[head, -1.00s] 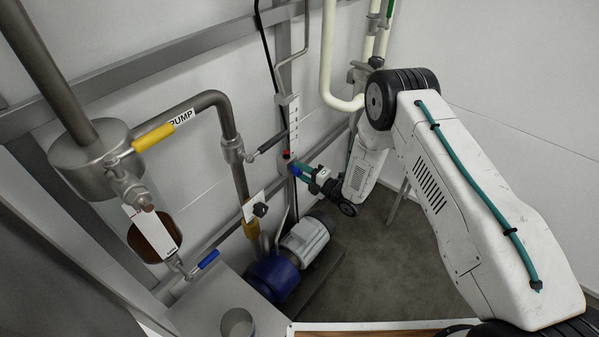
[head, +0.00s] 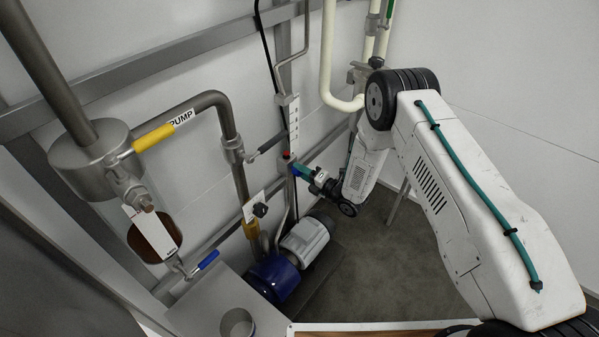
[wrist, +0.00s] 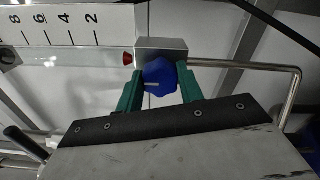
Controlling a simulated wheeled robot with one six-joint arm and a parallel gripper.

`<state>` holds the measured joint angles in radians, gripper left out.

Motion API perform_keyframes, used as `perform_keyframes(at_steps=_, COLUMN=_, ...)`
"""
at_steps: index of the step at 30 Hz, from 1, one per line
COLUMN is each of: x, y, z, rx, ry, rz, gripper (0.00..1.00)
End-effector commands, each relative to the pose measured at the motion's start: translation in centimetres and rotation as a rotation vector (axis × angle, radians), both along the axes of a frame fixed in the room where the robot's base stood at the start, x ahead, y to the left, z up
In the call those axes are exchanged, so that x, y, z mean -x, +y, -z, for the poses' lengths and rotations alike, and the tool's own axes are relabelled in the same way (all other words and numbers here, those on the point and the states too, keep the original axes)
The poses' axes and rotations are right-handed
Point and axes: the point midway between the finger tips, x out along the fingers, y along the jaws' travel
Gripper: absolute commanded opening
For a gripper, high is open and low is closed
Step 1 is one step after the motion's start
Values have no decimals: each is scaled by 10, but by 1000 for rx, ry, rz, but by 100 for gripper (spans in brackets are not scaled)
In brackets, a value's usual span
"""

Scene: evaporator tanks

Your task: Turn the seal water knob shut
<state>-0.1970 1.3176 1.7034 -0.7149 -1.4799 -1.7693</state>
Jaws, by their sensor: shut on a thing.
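The blue knob (wrist: 160,76) sits on a square metal block (wrist: 162,48) in the wrist view. It has a lobed edge and a short white line that points left in the picture. My gripper (wrist: 161,88) is shut on it, with one green finger on each side. In the head view my gripper (head: 298,169) is at the foot of the white scale strip, and only a little blue of the knob shows there. A red float (wrist: 128,58) sits in the clear tube beside the block.
The numbered scale (wrist: 65,22) runs along the tube. A bent metal pipe (wrist: 290,75) passes close to the right finger. A blue and white pump motor (head: 303,242) stands below my gripper. Yellow-handled (head: 153,137) and blue-handled (head: 205,263) valves are at left.

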Motion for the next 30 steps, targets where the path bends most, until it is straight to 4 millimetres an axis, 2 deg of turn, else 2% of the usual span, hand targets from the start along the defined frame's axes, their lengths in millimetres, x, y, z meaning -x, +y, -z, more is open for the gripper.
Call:
perform_keyframes(at_steps=1, x=-1, y=-3, z=1, rx=1, ry=2, rz=7, gripper=42)
perform_keyframes(at_steps=3, x=-1, y=-2, z=1, rx=1, ry=2, rz=6, gripper=59)
perform_keyframes(at_steps=13, x=2, y=-2, z=1, rx=0, ry=1, rz=0, gripper=59)
perform_keyframes(at_steps=24, x=36, y=-48, z=1, rx=1, ry=3, rz=3, gripper=59)
perform_keyframes(at_steps=30, x=46, y=-60, z=1, rx=0, ry=3, rz=2, gripper=59)
